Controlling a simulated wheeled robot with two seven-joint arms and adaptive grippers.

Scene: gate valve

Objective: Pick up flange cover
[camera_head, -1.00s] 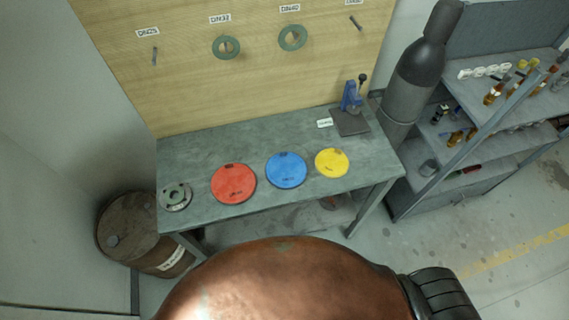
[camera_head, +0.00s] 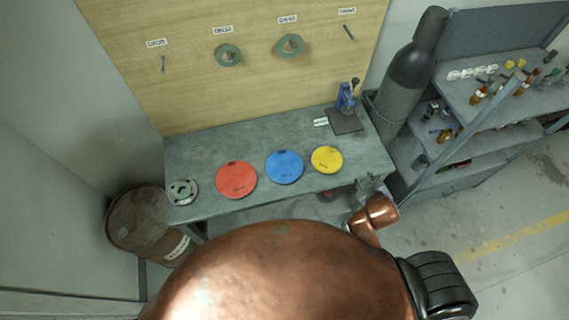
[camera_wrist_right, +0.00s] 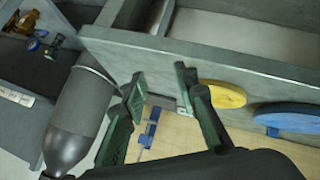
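Three flat round covers lie in a row on the grey table: a red cover (camera_head: 236,182), a blue cover (camera_head: 285,169) and a yellow cover (camera_head: 327,161). A grey metal flange (camera_head: 182,192) with a central hole lies at the table's left end. My right gripper (camera_head: 369,184) is at the table's front right corner, to the right of the yellow cover and apart from it. In the right wrist view its green-padded fingers (camera_wrist_right: 162,80) are spread and empty, with the yellow cover (camera_wrist_right: 222,94) and blue cover (camera_wrist_right: 290,117) to the right. My left gripper is not in view.
A blue press-like tool (camera_head: 346,100) stands on a dark base at the table's back right. Green rings (camera_head: 290,46) hang on the wooden board. A dark cylinder (camera_head: 405,75) and a shelf (camera_head: 470,110) stand right. A rusty barrel (camera_head: 143,223) stands left.

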